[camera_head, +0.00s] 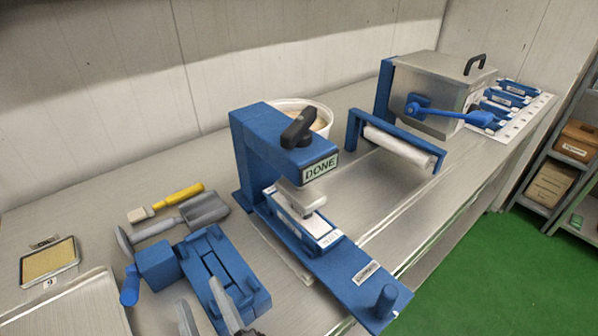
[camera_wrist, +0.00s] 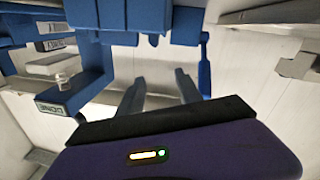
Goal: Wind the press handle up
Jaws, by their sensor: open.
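The press is a blue C-shaped frame (camera_head: 252,150) with a black handle (camera_head: 299,130) on top and a sign reading DONE (camera_head: 320,167) on its front. Its pale press head (camera_head: 300,195) hangs below the arm, low over a labelled white-topped block (camera_head: 318,232) on the blue base; I cannot tell if they touch. The press shows upside down at the left in the wrist view, with its DONE sign (camera_wrist: 52,107). My gripper (camera_head: 208,310) is open and empty, at the bottom of the head view, left of and apart from the press. Its two fingers (camera_wrist: 158,90) stand apart in the wrist view.
A blue clamp-like device (camera_head: 215,268) lies by my gripper. A white tub (camera_head: 290,108), a roller (camera_head: 400,145) and a steel box (camera_head: 440,85) stand farther back.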

